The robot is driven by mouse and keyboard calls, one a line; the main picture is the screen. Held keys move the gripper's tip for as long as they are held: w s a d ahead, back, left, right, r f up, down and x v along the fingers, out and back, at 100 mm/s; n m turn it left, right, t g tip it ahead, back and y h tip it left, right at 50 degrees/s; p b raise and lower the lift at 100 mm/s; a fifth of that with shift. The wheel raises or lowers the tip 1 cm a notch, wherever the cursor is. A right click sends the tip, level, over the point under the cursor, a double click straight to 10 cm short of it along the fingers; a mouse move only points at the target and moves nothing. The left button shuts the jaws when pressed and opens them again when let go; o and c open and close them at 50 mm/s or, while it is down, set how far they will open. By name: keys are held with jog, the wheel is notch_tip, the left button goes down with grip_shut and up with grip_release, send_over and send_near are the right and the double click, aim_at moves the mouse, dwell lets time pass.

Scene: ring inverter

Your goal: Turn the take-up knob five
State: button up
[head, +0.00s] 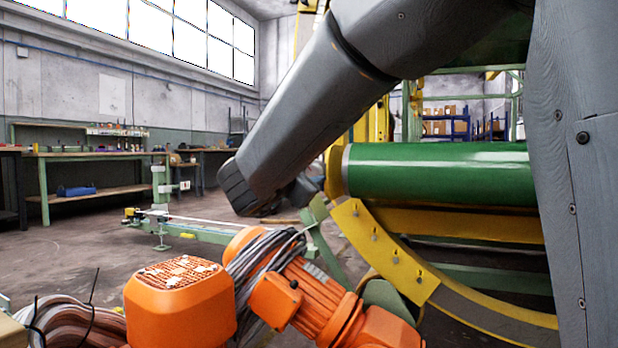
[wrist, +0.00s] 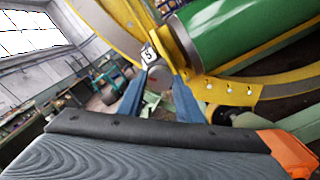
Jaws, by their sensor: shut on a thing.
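A small white tag marked "5" (wrist: 149,55) shows in the wrist view, at the yellow end of the green roller. My gripper (wrist: 157,68) reaches up to it with two blue fingers, one at each side. The fingers are shut on the knob at this tag; the knob itself is mostly hidden between the fingertips. In the head view my grey arm slopes down to the left in front of the roller, and its links hide the gripper and the knob.
The green roller (head: 440,170) lies in a yellow ring frame (head: 385,248). Orange motors (head: 180,300) with bundled grey cables (head: 262,258) stand low in front. A workbench (head: 95,155) lines the left wall. Bare floor shows at left.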

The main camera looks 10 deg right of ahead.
jog(key=shift+a, duration=0.15)
dwell(0.4)
jog(key=o, duration=1)
jog(key=shift+a, duration=0.1)
jog(key=shift+o, duration=0.2)
jog(key=shift+d, duration=0.2)
jog(key=p+v, duration=0.3)
jog(key=v, duration=0.4)
jog(key=shift+s+a, duration=0.25)
jog(key=shift+a, duration=0.05)
